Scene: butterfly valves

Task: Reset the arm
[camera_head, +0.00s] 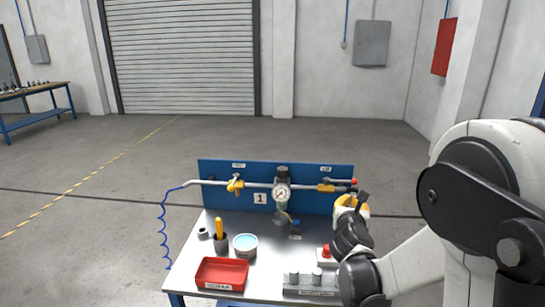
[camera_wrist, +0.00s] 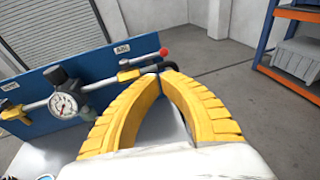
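My gripper (camera_head: 362,196) is raised above the right side of the workbench, in front of the right end of the blue panel (camera_head: 212,170). In the wrist view its two yellow fingers (camera_wrist: 163,72) bow outward and come together at the dark tips. I see nothing held between them. Contact with the pipe is not visible.
The bench (camera_head: 205,252) holds a red tray (camera_head: 222,272), a bowl (camera_head: 245,246), a dark cup with a yellow-handled tool (camera_head: 220,236) and a red button (camera_head: 326,251). A blue air hose (camera_head: 163,225) hangs at left. The floor behind is open.

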